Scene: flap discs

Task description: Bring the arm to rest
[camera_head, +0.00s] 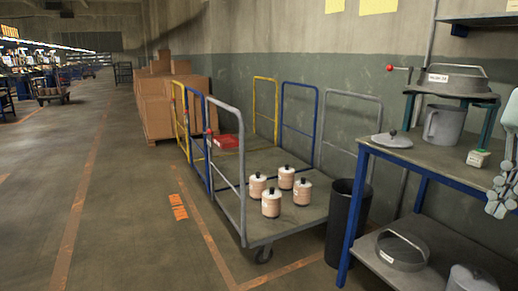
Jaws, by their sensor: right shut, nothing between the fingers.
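My right gripper (498,205) shows at the right edge of the head view, pointing down beside the blue-legged workbench (445,170). Its fingers are shut with nothing between them. Part of my right arm is cut off by the picture edge. My left gripper is out of the picture.
A dark bin (347,222) stands between cart and bench. The bench holds a grey jug (443,125) and a lid (392,140). Open floor lies left of the cart.

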